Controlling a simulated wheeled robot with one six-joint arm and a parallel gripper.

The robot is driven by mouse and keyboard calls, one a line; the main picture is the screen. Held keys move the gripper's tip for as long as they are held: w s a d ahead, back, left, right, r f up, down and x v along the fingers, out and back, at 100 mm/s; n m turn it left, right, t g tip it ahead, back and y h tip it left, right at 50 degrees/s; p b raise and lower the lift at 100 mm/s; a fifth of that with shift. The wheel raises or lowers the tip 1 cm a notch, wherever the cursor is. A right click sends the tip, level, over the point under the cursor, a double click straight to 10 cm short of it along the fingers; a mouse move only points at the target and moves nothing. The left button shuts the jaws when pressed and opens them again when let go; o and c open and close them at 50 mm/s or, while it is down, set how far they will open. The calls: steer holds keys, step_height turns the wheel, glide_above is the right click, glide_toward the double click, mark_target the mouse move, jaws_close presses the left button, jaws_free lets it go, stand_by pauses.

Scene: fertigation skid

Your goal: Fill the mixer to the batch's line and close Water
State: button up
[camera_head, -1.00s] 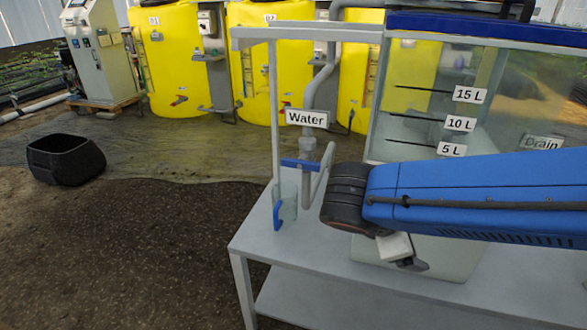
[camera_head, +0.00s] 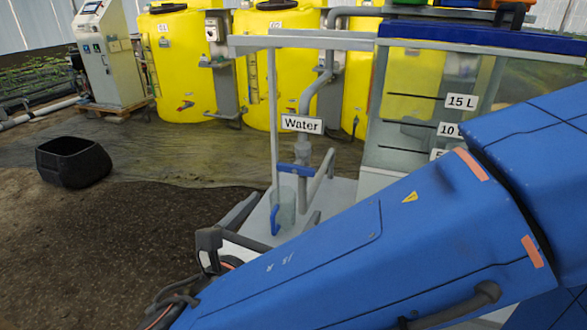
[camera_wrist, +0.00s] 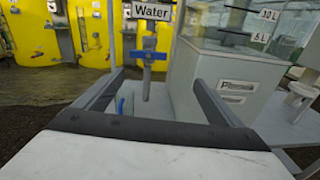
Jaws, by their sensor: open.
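The Water valve has a blue handle (camera_head: 296,169) set crosswise on a grey pipe, below the "Water" label (camera_head: 302,124). In the wrist view the handle (camera_wrist: 149,56) shows ahead, between and beyond my finger tips. The mixer (camera_head: 400,158) is a clear tank with black lines marked 15 L, 10 L and 5 L, partly hidden by my arm. It is at the right in the wrist view (camera_wrist: 208,66). I cannot tell its water level. My gripper (camera_head: 285,205) is open and empty, short of the valve; its fingers (camera_wrist: 158,80) spread wide in the wrist view.
A small clear cup (camera_head: 287,207) with a blue piece beside it stands under the pipe on the grey bench. A thin post (camera_head: 274,110) rises left of the valve. A black bin (camera_head: 73,163) is on the floor. Yellow tanks (camera_head: 180,65) stand behind.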

mark_target(295, 170)
steer(key=shift+n+t+y, duration=0.4)
steer(key=shift+n+t, duration=0.2)
steer(key=x, duration=0.5)
steer(key=a+x, duration=0.1)
steer(key=x, duration=0.4)
steer(key=a+x, duration=0.1)
steer(key=x, duration=0.4)
steer(key=shift+w+r, duration=0.3)
steer(key=shift+w, duration=0.05)
steer(key=c, duration=1.1)
